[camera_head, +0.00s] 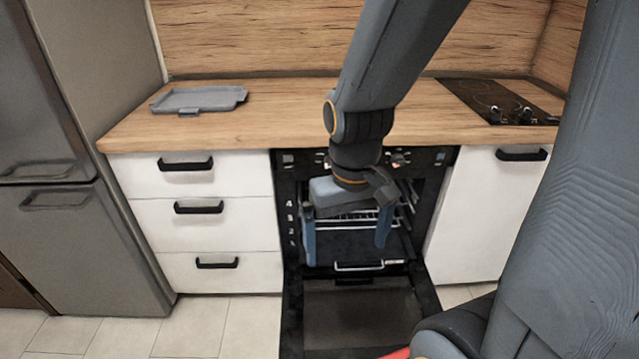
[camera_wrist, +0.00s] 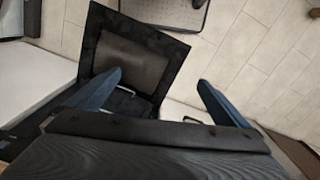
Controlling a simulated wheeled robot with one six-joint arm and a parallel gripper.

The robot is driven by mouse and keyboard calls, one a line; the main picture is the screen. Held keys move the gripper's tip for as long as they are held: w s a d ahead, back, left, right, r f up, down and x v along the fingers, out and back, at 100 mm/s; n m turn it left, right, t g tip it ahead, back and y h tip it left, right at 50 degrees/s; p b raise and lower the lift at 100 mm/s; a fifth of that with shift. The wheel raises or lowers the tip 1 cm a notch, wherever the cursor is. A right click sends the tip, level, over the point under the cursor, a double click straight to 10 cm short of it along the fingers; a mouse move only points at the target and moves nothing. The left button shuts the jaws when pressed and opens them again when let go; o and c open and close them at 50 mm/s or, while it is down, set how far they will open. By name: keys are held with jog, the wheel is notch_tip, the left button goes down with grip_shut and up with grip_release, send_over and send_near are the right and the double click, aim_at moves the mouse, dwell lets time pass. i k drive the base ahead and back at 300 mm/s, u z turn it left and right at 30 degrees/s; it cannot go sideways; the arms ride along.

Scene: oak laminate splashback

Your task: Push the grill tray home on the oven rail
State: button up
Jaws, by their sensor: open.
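The oven (camera_head: 437,205) is open under the counter, with its door (camera_head: 345,315) folded down to the front. Level numbers run down its left side, and wire rails or racks (camera_head: 405,212) show inside. A dark tray-like piece with a bright bar handle (camera_head: 358,266) sits low in the opening. My arm covers part of it, so I cannot tell how far in it sits. My gripper (camera_head: 345,254) is open in front of the oven, its two blue fingers pointing down, with nothing seen between them. In the wrist view my gripper (camera_wrist: 160,77) is over the open door (camera_wrist: 132,60).
A grey tray (camera_head: 198,99) lies on the wooden counter (camera_head: 270,110) at the left. A hob (camera_head: 497,100) is at the right. White drawers (camera_head: 205,180) and a white cupboard (camera_head: 490,210) flank the oven. A fridge (camera_head: 80,180) stands left. The tiled floor (camera_head: 200,325) left of the door is clear.

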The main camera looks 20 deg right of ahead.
aim_at(353, 233)
jog(key=z, duration=0.8)
jog(key=i, duration=0.2)
jog(key=u, duration=0.25)
